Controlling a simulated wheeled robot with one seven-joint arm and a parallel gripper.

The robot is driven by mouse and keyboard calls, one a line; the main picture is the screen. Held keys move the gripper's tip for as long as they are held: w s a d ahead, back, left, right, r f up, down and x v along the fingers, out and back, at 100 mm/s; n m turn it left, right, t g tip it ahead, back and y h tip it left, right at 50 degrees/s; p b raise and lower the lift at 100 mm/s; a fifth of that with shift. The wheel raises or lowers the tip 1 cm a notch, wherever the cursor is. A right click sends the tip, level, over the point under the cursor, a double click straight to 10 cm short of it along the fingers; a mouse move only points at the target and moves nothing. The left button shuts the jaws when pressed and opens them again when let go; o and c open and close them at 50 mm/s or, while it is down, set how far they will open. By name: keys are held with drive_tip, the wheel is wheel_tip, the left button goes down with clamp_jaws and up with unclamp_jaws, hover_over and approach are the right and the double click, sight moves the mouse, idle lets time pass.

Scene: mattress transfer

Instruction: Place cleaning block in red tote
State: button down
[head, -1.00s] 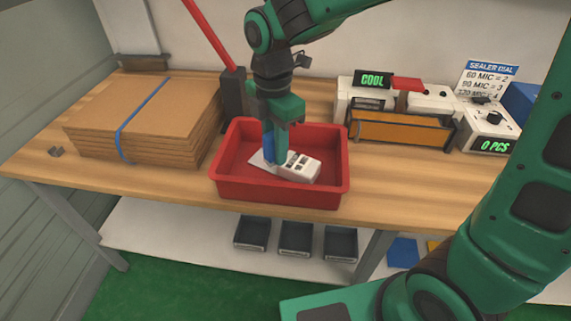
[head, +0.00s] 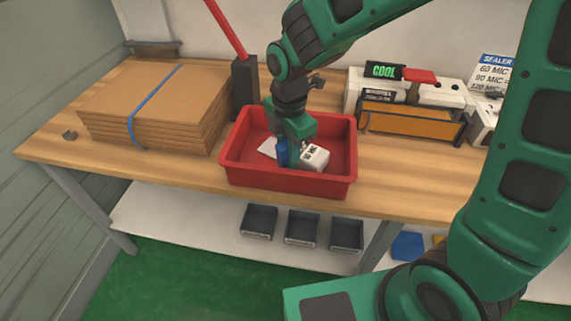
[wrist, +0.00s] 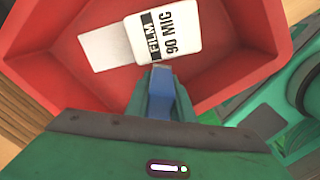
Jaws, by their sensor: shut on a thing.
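The red tote (head: 338,172) stands on the wooden bench in the head view, and its inside (wrist: 60,50) fills much of the wrist view. My gripper (head: 290,160) reaches down into the tote. It is shut on a small blue block (head: 282,152), which seems to be the cleaning block. In the wrist view the blue block (wrist: 161,92) sits between my gripper's green fingers (wrist: 161,98). A white card marked "FILM 90 MIC" (wrist: 165,33) lies in the tote just beyond the fingertips. I cannot tell whether the block touches the tote floor.
A strapped stack of cardboard (head: 150,110) lies left of the tote. A dark holder with a red bar (head: 244,88) stands behind it. The sealer with its orange front (head: 410,122) is to the right. Grey bins (head: 302,228) sit on the shelf below.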

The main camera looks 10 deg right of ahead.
wheel_tip(320, 180, down, 3)
drive_tip(key=shift+d+f, duration=0.1)
drive_tip(key=shift+d, duration=0.05)
drive_tip(key=shift+f, duration=0.1)
drive_tip(key=shift+s+f, duration=0.15)
drive_tip(key=shift+f, duration=0.1)
